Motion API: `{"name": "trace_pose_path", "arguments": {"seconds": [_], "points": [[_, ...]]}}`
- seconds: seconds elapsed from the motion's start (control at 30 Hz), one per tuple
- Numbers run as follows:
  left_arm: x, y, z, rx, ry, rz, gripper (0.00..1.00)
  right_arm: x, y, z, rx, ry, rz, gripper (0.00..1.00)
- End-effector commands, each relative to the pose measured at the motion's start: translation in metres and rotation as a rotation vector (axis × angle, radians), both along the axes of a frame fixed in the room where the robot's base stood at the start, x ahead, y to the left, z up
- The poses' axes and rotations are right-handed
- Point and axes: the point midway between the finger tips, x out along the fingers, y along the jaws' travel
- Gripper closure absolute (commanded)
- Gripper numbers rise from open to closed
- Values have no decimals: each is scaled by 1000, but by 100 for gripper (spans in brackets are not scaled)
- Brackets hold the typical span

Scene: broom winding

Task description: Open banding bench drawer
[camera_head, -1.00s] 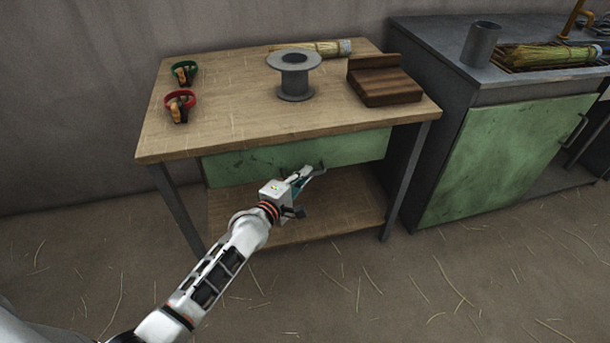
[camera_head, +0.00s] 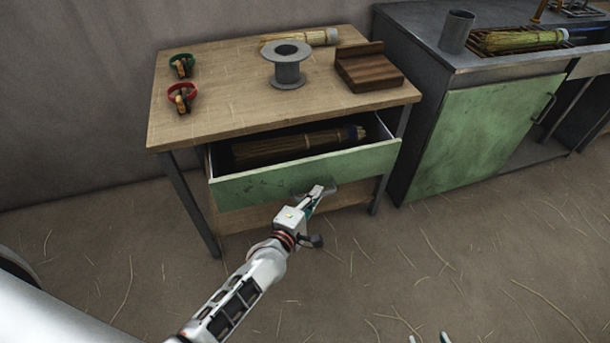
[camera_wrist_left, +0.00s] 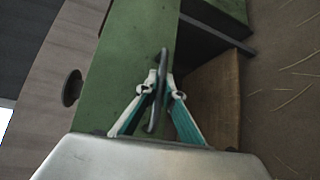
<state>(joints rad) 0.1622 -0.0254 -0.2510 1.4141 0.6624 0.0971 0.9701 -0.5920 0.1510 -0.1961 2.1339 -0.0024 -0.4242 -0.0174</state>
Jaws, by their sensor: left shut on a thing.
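The banding bench (camera_head: 200,122) has a wooden top and a green-fronted drawer (camera_head: 245,188) beneath it. The drawer is pulled out, and a straw broom bundle (camera_head: 285,146) shows inside. My left gripper (camera_head: 318,194) is at the drawer front, shut on the grey drawer handle (camera_wrist_left: 163,62). In the left wrist view, the fingers of the left gripper (camera_wrist_left: 163,88) sit on either side of the handle, with the green drawer front (camera_wrist_left: 125,60) behind. Only the fingertips of my right gripper (camera_head: 428,339) show at the bottom edge, apart and empty.
On the bench top are a grey spool (camera_head: 287,70), a wooden block (camera_head: 370,72), green-handled (camera_head: 181,62) and red-handled (camera_head: 182,93) tools, and a broom head (camera_head: 318,37). A green-doored cabinet (camera_head: 485,130) stands to the right. Straw litters the open floor.

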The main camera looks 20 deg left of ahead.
Motion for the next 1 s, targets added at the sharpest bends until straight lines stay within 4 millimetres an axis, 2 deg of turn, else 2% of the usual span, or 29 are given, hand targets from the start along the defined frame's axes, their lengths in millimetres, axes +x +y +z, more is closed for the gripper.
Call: {"name": "trace_pose_path", "arguments": {"seconds": [0.03, 0.2, 0.5, 0.7, 1.0], "points": [[-11, -9, 7, -2, -5, 0, 100, 2, -1, 7, -2, -6, -3, 60], [-47, -33, 4, -1, -2, -1, 100, -2, -4, 5, -6, 5, -9, 60], [-91, -61, 1, -1, -1, 0, 100, -4, -6, 7, -7, 11, -14, 60], [-104, -70, 0, 0, -1, 0, 100, -2, -5, 10, -1, 5, -15, 60], [-107, -72, 0, 0, 0, 0, 100, -5, -4, 6, 0, 15, -15, 60]]}}
